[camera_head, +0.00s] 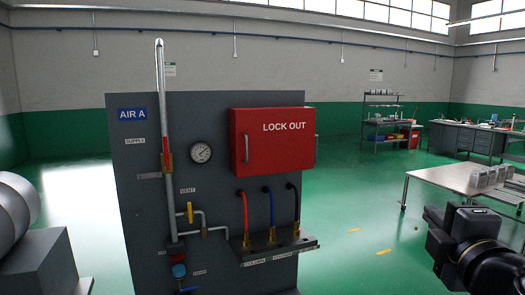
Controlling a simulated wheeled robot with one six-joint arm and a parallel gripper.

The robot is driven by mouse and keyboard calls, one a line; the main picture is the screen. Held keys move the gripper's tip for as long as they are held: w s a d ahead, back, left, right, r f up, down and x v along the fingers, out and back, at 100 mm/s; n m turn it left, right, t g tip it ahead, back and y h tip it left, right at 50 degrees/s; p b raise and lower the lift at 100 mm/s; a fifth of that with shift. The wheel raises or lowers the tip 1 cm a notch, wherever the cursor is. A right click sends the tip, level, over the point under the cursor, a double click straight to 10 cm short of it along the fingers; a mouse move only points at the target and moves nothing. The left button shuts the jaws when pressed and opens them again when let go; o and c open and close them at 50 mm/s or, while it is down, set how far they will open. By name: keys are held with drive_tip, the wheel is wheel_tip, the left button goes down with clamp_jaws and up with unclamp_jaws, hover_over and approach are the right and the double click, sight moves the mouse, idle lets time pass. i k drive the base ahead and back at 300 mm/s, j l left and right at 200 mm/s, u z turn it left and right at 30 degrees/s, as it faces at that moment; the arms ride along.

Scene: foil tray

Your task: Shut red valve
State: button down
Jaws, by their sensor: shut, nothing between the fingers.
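The red valve (166,155) sits on the vertical grey supply pipe, under the SUPPLY label, on the left part of a dark grey panel. Its red lever stands upright, in line with the pipe. My gripper (432,214) is at the lower right, black, partly cut off by the picture edge. It is shut and empty, well to the right of the panel and apart from the valve. The fingers are small and dark, so their detail is hard to make out.
A yellow vent valve (189,212) and a pressure gauge (201,152) are near the pipe. A red LOCK OUT box (268,136) juts out right of it, above several coloured hoses. A table (450,178) stands at right. Green floor (350,215) is open between panel and table.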

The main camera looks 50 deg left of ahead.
sight(164, 138)
drive_tip(key=j+u, duration=0.15)
drive_tip(key=u, duration=0.4)
drive_tip(key=i+j+u, duration=0.15)
drive_tip(key=j, duration=0.25)
drive_tip(key=i+j+u, duration=0.15)
drive_tip(key=j, duration=0.25)
drive_tip(key=i+j+u, duration=0.2)
drive_tip(key=j, duration=0.2)
drive_tip(key=i+j+u, duration=0.15)
drive_tip(key=i+j, duration=0.3)
drive_tip(key=j, duration=0.2)
